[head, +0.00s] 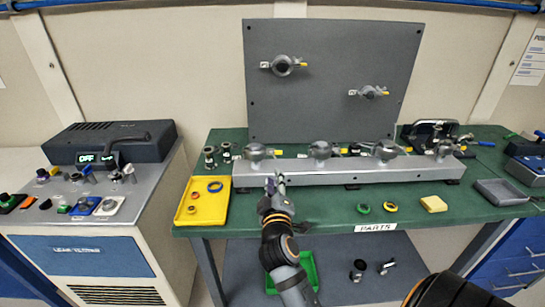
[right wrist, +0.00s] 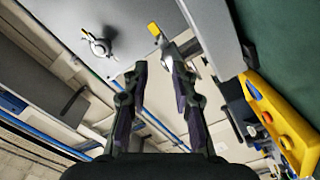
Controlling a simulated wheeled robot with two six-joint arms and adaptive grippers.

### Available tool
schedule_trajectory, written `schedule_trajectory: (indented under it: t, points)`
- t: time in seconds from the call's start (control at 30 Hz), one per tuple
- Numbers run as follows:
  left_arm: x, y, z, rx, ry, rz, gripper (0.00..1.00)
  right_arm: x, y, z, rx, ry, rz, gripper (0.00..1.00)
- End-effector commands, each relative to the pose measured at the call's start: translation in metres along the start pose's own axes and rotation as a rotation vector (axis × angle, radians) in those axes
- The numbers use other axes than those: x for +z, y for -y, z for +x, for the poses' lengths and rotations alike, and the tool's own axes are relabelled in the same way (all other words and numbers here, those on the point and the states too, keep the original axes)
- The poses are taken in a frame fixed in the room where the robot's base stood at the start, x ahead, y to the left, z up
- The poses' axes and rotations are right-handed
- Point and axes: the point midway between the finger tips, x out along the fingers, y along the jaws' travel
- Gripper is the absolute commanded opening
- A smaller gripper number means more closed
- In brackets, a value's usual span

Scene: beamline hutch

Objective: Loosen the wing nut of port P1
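Several grey clamped ports sit on the metal rail (head: 345,172); the leftmost port (head: 255,152) has a yellow tag beside it. Two more ports are on the upright grey panel, one upper left (head: 283,65) and one lower right (head: 369,93). I cannot read which is P1, and no wing nut shows clearly. My right gripper (head: 276,183) is at the rail's front, just below and right of the leftmost port. My left gripper is not in view.
A yellow tray (head: 185,218) with rings stands left of the gripper. Coloured rings (head: 363,209), a yellow block (head: 433,204) and a grey tray (head: 500,192) lie on the green bench to the right. A leak-testing cabinet (head: 85,255) stands at left.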

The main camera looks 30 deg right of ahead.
Motion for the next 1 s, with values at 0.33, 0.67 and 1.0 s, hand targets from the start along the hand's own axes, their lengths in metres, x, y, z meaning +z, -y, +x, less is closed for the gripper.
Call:
schedule_trajectory:
  t: [0.33,0.67,1.0]
  points:
    - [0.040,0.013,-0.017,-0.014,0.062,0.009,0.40,-0.003,-0.003,0.063,0.002,-0.003,-0.006,0.26]
    - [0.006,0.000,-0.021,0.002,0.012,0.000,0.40,0.000,0.000,0.102,-0.001,0.000,-0.002,0.26]
    - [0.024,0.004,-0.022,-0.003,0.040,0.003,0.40,0.000,0.001,0.102,-0.001,0.000,-0.001,0.14]
